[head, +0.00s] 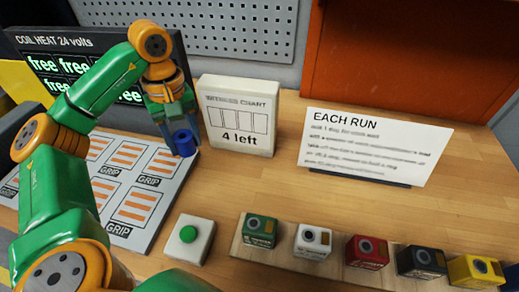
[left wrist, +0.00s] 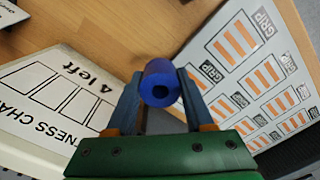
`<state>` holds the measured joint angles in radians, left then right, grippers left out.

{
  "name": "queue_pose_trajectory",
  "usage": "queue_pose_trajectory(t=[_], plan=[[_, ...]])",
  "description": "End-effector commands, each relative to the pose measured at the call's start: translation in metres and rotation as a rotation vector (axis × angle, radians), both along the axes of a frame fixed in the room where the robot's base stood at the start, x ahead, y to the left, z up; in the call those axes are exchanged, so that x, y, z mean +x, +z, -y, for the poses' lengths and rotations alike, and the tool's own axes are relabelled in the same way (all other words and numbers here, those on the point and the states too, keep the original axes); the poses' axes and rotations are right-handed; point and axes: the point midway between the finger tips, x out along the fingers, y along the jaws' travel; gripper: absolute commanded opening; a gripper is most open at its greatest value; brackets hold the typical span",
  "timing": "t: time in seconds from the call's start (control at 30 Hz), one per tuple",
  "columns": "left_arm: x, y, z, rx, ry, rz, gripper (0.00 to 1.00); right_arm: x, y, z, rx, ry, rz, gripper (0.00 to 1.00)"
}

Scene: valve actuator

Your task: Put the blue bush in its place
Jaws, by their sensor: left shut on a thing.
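My right gripper is not in view.
A white chart block (head: 240,115) reading "4 left" stands right of the gripper. An "EACH RUN" card (head: 375,148) stands farther right. A green-button box (head: 189,238) and a wooden strip (head: 286,258) with several coloured blocks lie in front. The middle table (head: 280,185) is clear.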

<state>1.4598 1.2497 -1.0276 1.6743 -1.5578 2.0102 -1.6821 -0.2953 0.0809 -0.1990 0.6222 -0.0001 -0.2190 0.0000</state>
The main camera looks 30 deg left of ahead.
Motion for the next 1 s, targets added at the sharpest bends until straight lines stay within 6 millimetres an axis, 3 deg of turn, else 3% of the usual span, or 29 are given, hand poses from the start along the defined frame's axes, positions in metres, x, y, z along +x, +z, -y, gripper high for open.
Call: queue_pose_trajectory(t=[0.1,0.23,0.3,0.4,0.6,0.77,1.0], plan=[[0.020,-0.020,0.030,-0.003,-0.012,-0.003,0.00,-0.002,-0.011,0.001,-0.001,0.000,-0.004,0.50],[0.046,-0.038,0.066,-0.006,-0.011,-0.004,0.00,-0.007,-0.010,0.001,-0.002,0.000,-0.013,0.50],[0.055,-0.060,0.079,-0.005,-0.007,-0.007,0.00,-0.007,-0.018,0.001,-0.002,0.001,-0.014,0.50],[0.065,-0.078,0.091,-0.004,-0.003,-0.005,0.00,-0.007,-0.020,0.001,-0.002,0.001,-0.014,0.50],[0.076,-0.099,0.106,-0.001,-0.002,-0.006,0.00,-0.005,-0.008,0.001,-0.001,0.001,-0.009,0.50],[0.075,-0.124,0.105,-0.001,-0.002,-0.002,0.00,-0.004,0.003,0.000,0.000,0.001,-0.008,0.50],[0.075,-0.128,0.104,-0.001,-0.002,0.001,0.00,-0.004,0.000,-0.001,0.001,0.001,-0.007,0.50]])
